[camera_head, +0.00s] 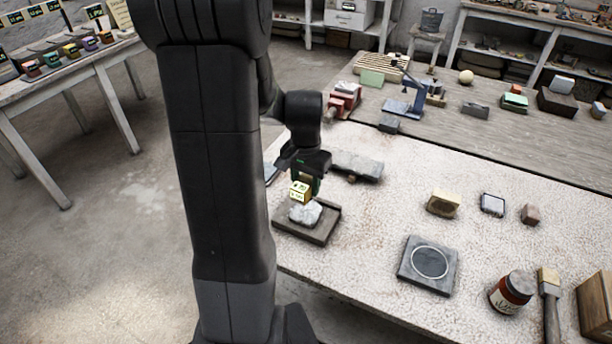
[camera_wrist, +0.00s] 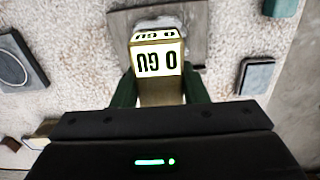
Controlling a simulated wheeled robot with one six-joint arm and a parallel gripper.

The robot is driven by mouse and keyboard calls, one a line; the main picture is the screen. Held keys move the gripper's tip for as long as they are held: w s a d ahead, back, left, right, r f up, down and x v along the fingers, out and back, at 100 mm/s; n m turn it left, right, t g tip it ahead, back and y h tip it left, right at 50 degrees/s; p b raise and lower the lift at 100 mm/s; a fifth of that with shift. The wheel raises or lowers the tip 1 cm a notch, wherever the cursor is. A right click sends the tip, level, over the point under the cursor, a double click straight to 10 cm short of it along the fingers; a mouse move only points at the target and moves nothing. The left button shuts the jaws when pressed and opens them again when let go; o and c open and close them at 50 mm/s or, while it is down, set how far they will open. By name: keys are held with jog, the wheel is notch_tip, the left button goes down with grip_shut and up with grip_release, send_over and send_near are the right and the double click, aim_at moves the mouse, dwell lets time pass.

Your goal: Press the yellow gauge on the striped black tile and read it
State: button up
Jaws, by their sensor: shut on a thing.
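The yellow gauge (camera_head: 299,190) is a small box held in my gripper (camera_head: 304,178). Its white display face (camera_wrist: 157,60) reads "0 GU" upside down in the wrist view. The green fingers of my gripper (camera_wrist: 158,85) are shut on its sides. In the head view the gauge is over a whitish rough lump (camera_head: 306,213) on a dark tray (camera_head: 318,236); I cannot tell whether they touch. A black tile (camera_head: 428,265) with a pale ring lies further right on the table. I see no stripes on any tile.
A yellowish block (camera_head: 443,204), a small dark-framed tile (camera_head: 492,205) and a brown block (camera_head: 530,214) stand to the right. A jar (camera_head: 511,292) and a brush (camera_head: 549,300) are near the front right. A grey slab (camera_head: 358,165) lies behind my gripper.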

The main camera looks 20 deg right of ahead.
aim_at(306, 211)
jog(key=shift+f+b, duration=2.3)
jog(key=shift+f, duration=0.7)
jog(key=shift+s+f+b, duration=0.1)
jog(key=shift+f+b, duration=0.35)
jog(key=shift+f, duration=0.1)
jog(key=shift+r, duration=0.1)
notch_tip(306, 211, up, 7)
jog(key=p, duration=0.5)
jog(key=shift+p, duration=0.3)
dwell(0.7)
